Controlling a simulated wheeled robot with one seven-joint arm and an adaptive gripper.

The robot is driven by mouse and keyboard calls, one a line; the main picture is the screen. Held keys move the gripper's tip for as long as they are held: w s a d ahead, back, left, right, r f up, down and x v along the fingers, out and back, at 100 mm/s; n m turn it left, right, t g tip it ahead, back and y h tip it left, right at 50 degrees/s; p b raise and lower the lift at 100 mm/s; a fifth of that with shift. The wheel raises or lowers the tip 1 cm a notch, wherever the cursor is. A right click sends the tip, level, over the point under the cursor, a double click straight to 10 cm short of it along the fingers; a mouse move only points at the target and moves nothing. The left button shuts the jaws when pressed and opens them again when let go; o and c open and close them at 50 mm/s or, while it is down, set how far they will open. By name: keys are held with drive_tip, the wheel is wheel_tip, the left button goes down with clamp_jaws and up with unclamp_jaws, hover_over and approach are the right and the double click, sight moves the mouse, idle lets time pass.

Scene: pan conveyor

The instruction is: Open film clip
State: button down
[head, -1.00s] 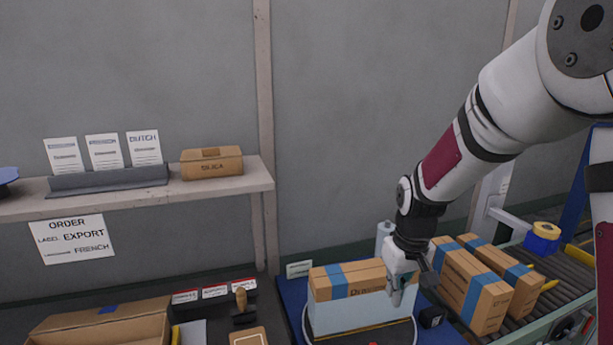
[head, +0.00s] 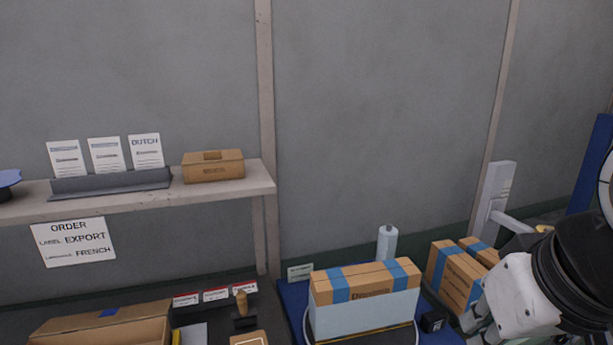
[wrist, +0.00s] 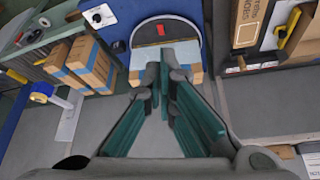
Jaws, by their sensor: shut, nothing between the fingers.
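In the wrist view a dark rounded plate (wrist: 184,28) with a pale rim carries a small red tab (wrist: 161,30). I cannot tell which part is the film clip. My gripper (wrist: 164,62) is shut and empty, its fingertips pointing toward the plate in the wrist view; contact is not clear. In the head view its wrist end is at the lower right, apart from the carton.
Two taped cartons (head: 452,275) stand on the right by the conveyor. A white roll (head: 387,243) stands behind the mat. A small black box (head: 433,321) lies right of the panel. An open carton (head: 100,325) is at lower left, below the shelf (head: 130,204).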

drive_tip(key=shift+s, duration=0.4)
